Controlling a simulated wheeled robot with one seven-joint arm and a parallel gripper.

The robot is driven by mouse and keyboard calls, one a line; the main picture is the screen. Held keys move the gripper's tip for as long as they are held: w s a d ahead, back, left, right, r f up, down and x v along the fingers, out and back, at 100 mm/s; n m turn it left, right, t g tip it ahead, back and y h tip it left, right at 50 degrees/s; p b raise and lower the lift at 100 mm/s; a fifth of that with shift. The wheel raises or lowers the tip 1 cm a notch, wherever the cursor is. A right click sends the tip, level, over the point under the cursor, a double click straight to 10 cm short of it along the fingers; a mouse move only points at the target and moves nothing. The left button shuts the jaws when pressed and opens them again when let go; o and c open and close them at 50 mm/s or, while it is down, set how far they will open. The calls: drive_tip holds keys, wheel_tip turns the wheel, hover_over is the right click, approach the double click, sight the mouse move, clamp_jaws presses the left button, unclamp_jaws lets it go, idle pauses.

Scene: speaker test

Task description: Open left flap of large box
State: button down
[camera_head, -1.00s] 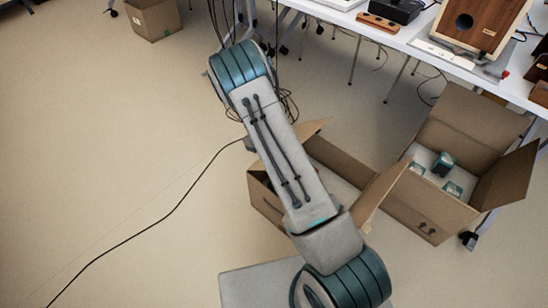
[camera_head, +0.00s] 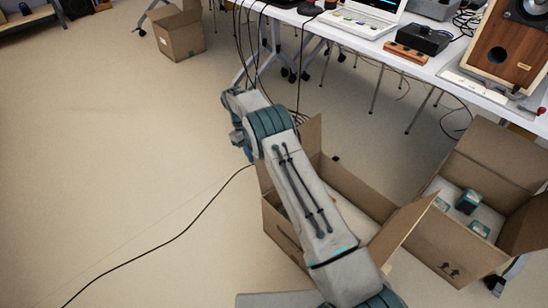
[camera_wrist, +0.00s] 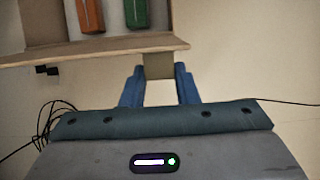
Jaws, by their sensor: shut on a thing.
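The large box (camera_head: 287,237) stands open on the floor, partly behind my arm in the head view. One flap (camera_head: 313,135) stands up at its far left end, and another flap (camera_head: 402,232) stands up at its right end. In the wrist view the box rim (camera_wrist: 70,51) crosses the top, with an orange item (camera_wrist: 89,15) and a green item (camera_wrist: 136,12) beyond it. My gripper (camera_wrist: 160,84) is at this rim, its blue fingers shut on a narrow brown piece (camera_wrist: 158,67) that looks like the left flap. My arm hides the gripper's hold in the head view.
Another open box (camera_head: 440,247) with several teal-and-white items stands close on the right. A white table (camera_head: 385,50) with electronics and a wooden speaker runs along the back. A black cable (camera_head: 180,207) lies across the floor.

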drive_tip(key=shift+w+a+f+b, duration=0.5)
drive_tip(key=shift+a+f+b, duration=0.05)
drive_tip(key=shift+a+f, duration=0.15)
drive_tip(key=shift+w+a+f+b, duration=0.45)
drive_tip(key=shift+a+f+b, duration=0.1)
drive_tip(key=shift+a+f, duration=0.1)
drive_tip(key=shift+d, duration=0.15)
drive_tip(key=c, duration=1.1)
unclamp_jaws()
drive_tip(key=shift+w, duration=0.1)
drive_tip(key=shift+r, duration=0.25)
drive_tip(key=s+d+r+p, duration=0.1)
drive_tip(key=d+r, duration=0.2)
drive_tip(key=s+d+r+p, duration=0.1)
drive_tip(key=d+r+p, duration=0.1)
drive_tip(key=d+r, duration=0.2)
drive_tip(key=s+d+r+p, duration=0.1)
drive_tip(key=d+r+p, duration=0.1)
drive_tip(key=d+r, duration=0.1)
drive_tip(key=shift+d+r, duration=0.35)
drive_tip(key=shift+d, duration=0.4)
drive_tip(key=shift+c, duration=0.4)
